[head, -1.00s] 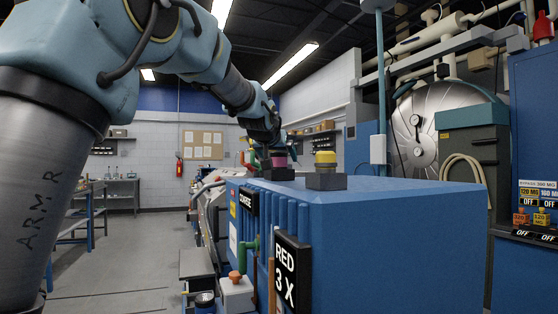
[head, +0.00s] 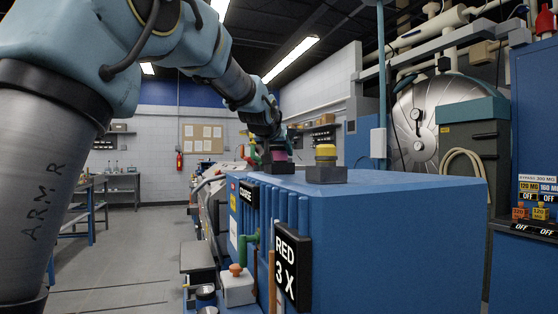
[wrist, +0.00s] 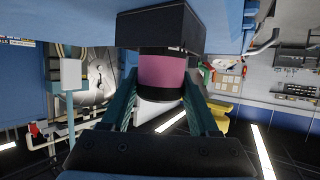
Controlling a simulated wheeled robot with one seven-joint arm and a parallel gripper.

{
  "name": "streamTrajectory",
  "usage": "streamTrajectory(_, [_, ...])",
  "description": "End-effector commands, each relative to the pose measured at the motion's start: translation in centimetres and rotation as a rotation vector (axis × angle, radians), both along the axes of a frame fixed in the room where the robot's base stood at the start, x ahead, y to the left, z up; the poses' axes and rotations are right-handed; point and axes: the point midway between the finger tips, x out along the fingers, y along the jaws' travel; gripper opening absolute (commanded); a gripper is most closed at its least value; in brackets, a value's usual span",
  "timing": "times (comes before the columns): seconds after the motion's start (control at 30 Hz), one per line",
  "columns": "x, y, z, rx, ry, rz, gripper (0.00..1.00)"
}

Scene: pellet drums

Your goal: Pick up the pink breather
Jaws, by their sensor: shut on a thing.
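The pink breather (head: 279,156) stands on a dark square base on top of the blue cabinet, near its far left corner. In the wrist view the breather (wrist: 162,69) is a pink cylinder with dark bands, against its dark block (wrist: 160,28). My gripper (wrist: 160,88) has one teal finger on each side of it and is shut on it. In the head view my gripper (head: 270,152) comes down over the breather from above and partly hides it. I see no gap between the breather and its base.
A yellow breather (head: 326,153) on its own dark base (head: 326,174) stands close to the right. The blue cabinet (head: 400,215) has a broad clear top at right. Pipes and a "RED 3 X" sign (head: 291,270) line its left side. Open floor lies at left.

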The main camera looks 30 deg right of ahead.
Motion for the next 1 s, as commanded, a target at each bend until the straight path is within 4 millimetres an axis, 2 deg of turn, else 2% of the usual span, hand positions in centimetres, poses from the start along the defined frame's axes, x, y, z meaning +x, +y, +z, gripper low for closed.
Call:
streamTrajectory(0.03, [0.0, 0.0, 0.0, 0.000, 0.000, 0.000, 0.11])
streamTrajectory(0.13, [0.0, 0.0, 0.0, 0.000, 0.000, 0.000, 0.00])
streamTrajectory(0.53, [0.0, 0.0, 0.8, -0.001, -0.002, 0.000, 0.00])
streamTrajectory(0.67, [0.1, 0.1, 2.2, -0.003, -0.003, 0.001, 0.00])
streamTrajectory(1.0, [0.1, 0.0, 7.4, -0.003, -0.003, 0.001, 0.00])
